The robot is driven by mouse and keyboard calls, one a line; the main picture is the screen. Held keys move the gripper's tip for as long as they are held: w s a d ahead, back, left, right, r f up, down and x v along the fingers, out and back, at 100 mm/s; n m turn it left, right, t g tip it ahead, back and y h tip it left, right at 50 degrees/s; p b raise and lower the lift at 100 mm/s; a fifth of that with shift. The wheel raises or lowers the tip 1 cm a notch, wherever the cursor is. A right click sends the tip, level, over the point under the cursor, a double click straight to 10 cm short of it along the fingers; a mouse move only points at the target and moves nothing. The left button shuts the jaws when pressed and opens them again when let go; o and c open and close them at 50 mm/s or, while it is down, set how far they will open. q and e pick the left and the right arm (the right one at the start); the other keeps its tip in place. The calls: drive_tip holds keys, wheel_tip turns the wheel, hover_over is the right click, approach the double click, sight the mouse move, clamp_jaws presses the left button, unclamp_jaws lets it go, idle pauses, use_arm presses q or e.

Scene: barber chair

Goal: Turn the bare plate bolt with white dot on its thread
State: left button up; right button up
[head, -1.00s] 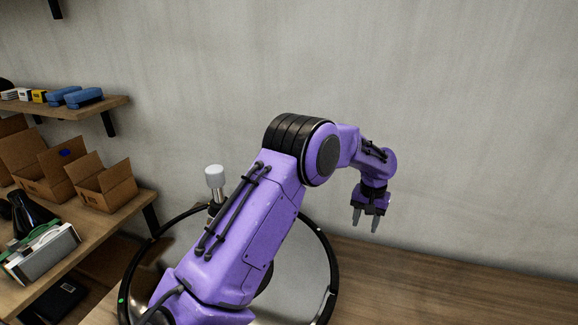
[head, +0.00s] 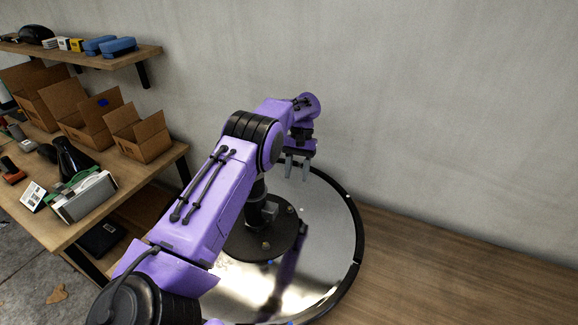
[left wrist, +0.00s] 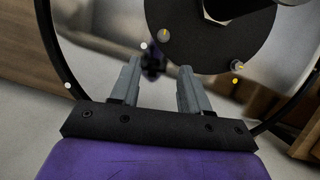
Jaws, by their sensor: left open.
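The round dark plate (head: 250,228) lies on the shiny round base around the column and bears several bolts. In the left wrist view the plate (left wrist: 205,45) is at the top, with one bolt (left wrist: 164,35) near its left edge and another bolt (left wrist: 238,66) near its lower right edge, each near a yellow dot. A white dot (left wrist: 143,45) shows just beyond the plate's left edge; I cannot tell which bolt it belongs to. My left gripper (head: 297,177) is open and empty, above the far right of the base. In the left wrist view its fingers (left wrist: 160,68) point towards the plate.
The shiny round base (head: 325,235) has a raised black rim and mirrors my arm. A wooden bench (head: 150,180) on the left carries open cardboard boxes (head: 138,132). A wall shelf (head: 95,58) is above it. The grey wall is close behind my gripper. The wooden floor at right is clear.

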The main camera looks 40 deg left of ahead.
sight(290, 208)
use_arm(q)
drive_tip(key=p+x, duration=0.1)
drive_tip(key=x, duration=0.2)
drive_tip(key=p+x, duration=0.1)
drive_tip(key=x, duration=0.2)
drive_tip(key=s+x, duration=0.1)
drive_tip(key=x, duration=0.2)
drive_tip(key=shift+r+p, duration=0.15)
drive_tip(key=shift+p, duration=0.25)
drive_tip(key=shift+s+f, duration=0.1)
drive_tip(key=shift+f, duration=0.2)
drive_tip(key=shift+s+d, duration=0.1)
drive_tip(key=shift+s, duration=0.1)
drive_tip(key=shift+w+f, duration=0.1)
clamp_jaws()
use_arm(e)
drive_tip(key=r, duration=0.3)
drive_tip(key=shift+s, duration=0.3)
